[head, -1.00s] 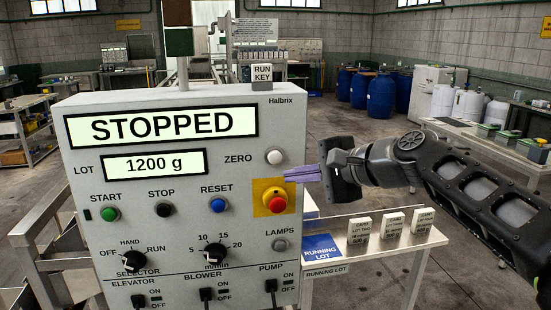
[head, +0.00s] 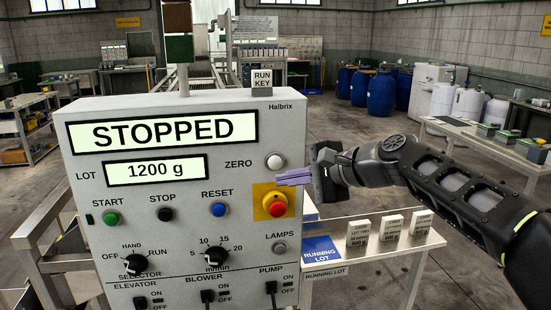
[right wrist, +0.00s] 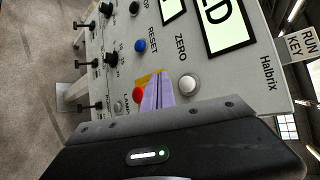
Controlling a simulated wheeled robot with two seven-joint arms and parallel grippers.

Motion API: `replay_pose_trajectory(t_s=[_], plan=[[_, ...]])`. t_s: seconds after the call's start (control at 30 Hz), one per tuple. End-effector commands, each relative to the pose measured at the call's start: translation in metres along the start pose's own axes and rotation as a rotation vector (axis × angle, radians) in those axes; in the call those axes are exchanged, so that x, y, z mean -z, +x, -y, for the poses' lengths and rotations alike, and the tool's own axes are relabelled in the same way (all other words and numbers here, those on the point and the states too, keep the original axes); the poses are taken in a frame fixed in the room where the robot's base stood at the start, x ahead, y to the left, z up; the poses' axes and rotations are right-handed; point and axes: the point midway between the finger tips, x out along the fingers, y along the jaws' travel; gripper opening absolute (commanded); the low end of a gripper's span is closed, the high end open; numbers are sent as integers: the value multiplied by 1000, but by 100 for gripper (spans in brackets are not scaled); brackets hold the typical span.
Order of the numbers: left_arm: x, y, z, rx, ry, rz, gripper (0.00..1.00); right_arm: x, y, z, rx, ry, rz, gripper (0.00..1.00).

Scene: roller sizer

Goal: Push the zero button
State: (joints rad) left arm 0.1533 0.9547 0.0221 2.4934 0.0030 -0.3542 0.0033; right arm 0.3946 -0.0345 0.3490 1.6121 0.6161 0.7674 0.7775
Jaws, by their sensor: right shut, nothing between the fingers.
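The zero button (head: 274,161) is a round white button on the right side of the grey control panel (head: 120,235), beside the word ZERO. It also shows in the right wrist view (right wrist: 187,85). My right gripper (head: 280,179) is shut and empty. Its purple fingers point left, with the tips just below the zero button and above the red stop button in the head view. In the right wrist view the fingertips (right wrist: 157,80) lie beside the zero button and partly cover the yellow plate. I cannot tell whether they touch the panel. My left gripper is not in view.
The red stop button (head: 276,205) on its yellow plate is just under my right fingertips. The blue reset button (head: 218,210) is to the left. A run key block (head: 262,79) stands on the panel top. A side table (head: 385,253) with small boxes is at the right.

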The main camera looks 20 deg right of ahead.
Motion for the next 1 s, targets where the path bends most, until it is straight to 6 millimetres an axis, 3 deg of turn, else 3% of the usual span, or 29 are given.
replay_pose_trajectory(t_s=[0.33,1.0], plan=[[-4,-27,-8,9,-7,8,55,20,27,24,0,1,0,0],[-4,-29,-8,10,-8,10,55,25,34,25,1,0,-1,0]])
